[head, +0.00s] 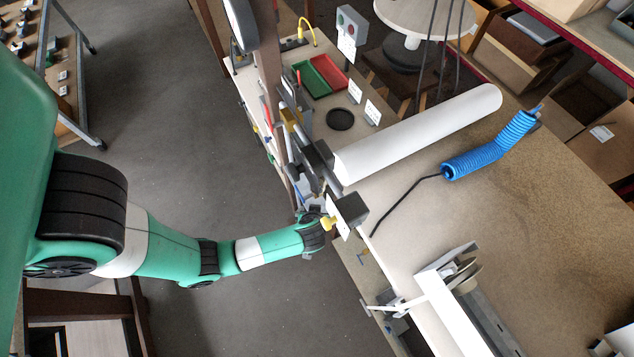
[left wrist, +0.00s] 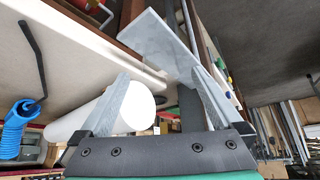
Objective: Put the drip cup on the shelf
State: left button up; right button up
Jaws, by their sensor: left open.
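A round black dish (head: 340,119), the only thing in view that looks like a drip cup, lies on the bench at the upper middle of the head view. I cannot tell for sure that it is the cup. My left gripper (head: 318,226) is at the bench's near edge, well below the dish in the picture. In the left wrist view, the left gripper (left wrist: 160,76) has its two grey fingers apart. A pale grey plate (left wrist: 160,42) shows beyond them, overlapping the right finger; I cannot tell if they touch. I cannot make out the shelf for certain. My right gripper is not in view.
A long white roll (head: 420,134) lies across the bench, with a coiled blue hose (head: 490,150) to its right. Red and green trays (head: 320,75) lie beyond the dish. A dark upright post (head: 268,60) and a dark box (head: 351,210) stand along the edge.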

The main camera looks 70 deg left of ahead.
pick_arm(q)
jog(key=p+v, duration=0.1)
jog(key=v, duration=0.4)
jog(key=shift+r, duration=0.1)
dwell(0.4)
